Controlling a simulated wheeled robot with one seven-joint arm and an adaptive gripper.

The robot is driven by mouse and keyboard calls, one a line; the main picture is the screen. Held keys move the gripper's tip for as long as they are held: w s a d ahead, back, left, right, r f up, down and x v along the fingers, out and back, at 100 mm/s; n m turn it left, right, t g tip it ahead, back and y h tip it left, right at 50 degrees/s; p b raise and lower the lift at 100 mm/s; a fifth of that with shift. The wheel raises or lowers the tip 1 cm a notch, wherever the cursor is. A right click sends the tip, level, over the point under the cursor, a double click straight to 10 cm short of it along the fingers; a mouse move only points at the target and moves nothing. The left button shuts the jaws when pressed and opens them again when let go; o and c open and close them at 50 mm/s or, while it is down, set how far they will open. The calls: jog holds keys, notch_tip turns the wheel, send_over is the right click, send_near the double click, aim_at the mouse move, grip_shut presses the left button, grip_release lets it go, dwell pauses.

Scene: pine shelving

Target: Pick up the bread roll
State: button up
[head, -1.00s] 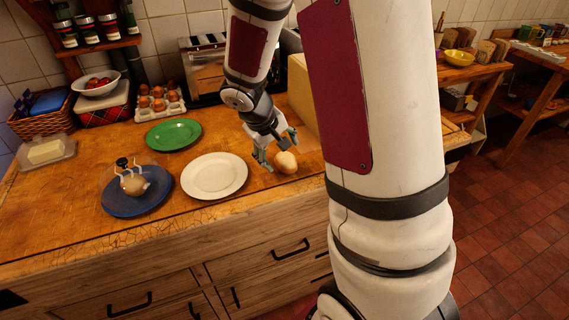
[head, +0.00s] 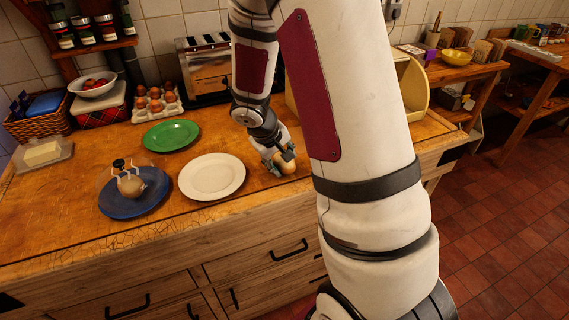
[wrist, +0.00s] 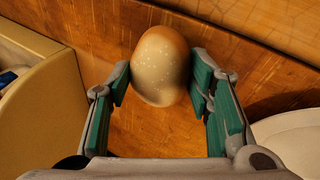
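The bread roll (wrist: 160,66) is round and golden brown with pale specks on top. It rests on the wooden counter, to the right of the white plate (head: 212,176). My gripper (wrist: 160,82) is lowered around it, with one green-padded finger on each side. The fingers are close to the roll's sides, and a thin gap shows at the left finger in the wrist view. In the head view, my gripper (head: 280,167) partly hides the roll (head: 287,161).
A green plate (head: 171,135) and a blue plate (head: 150,203) with a covered item lie to the left. A toaster (head: 205,66) and egg carton (head: 157,103) stand behind. A cream-coloured box (wrist: 40,105) is beside my gripper. The counter's front edge is close.

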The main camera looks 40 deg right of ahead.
jog(key=shift+r, duration=0.15)
jog(key=shift+r+p, duration=0.9)
jog(key=shift+r, duration=0.25)
